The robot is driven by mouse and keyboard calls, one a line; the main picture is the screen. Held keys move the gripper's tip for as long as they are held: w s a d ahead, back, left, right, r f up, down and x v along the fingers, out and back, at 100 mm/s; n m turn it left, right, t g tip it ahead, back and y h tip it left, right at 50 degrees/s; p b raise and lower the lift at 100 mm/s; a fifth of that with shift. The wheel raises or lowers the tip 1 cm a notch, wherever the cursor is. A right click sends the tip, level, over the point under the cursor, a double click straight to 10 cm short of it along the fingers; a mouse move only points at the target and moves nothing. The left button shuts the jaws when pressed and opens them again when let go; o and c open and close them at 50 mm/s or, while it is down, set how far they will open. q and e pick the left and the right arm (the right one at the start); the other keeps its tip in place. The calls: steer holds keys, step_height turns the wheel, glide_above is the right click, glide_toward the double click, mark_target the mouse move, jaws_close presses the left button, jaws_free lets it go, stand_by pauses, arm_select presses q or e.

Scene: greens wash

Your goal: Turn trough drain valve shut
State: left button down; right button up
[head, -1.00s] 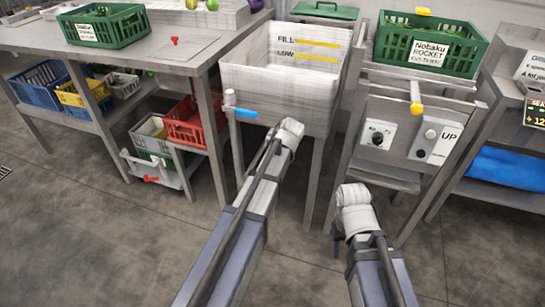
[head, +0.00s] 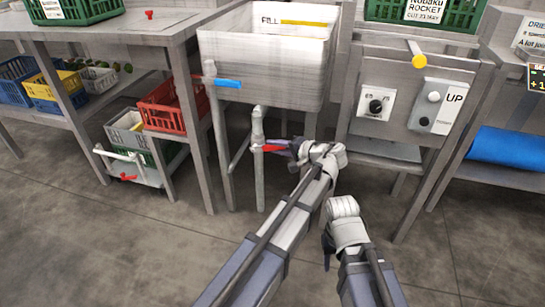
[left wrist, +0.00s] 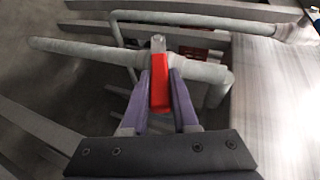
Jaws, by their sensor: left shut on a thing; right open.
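The trough (head: 265,65) is a white basin on metal legs in the head view. Below it a grey drain pipe (head: 258,180) runs down and carries a red valve handle (head: 271,149) that points sideways to the right. My left gripper (head: 290,147) reaches the handle from the right. In the left wrist view the red handle (left wrist: 160,88) stands between the purple fingers of my left gripper (left wrist: 160,100), which are shut on it; the pipe (left wrist: 90,58) crosses behind. My right gripper (head: 328,245) hangs low at the front right, away from the trough, its fingers mostly hidden.
A blue tap lever (head: 228,84) sticks out at the trough's front left. A control panel (head: 410,100) with a yellow-ended handle stands to the right. A red crate (head: 165,106) and a low cart (head: 140,170) are at left. The floor in front is clear.

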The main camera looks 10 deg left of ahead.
arm_select(q)
steer(key=shift+s+d+f+m+t+y+b, duration=0.1)
steer(key=shift+f+m+t+y+b, duration=0.35)
steer(key=shift+b, duration=1.1)
steer(key=shift+w+d+f+g+y+b, duration=0.1)
steer(key=shift+f+y+b, duration=0.7)
steer(key=shift+b, duration=0.75)
steer(key=shift+s+f+m+t+y+b, duration=0.1)
steer(key=shift+f+m+t+y+b, duration=0.25)
steer(key=shift+y+b, duration=0.8)
steer(key=shift+h+b, duration=0.4)
steer(key=c, duration=0.7)
jaws_free()
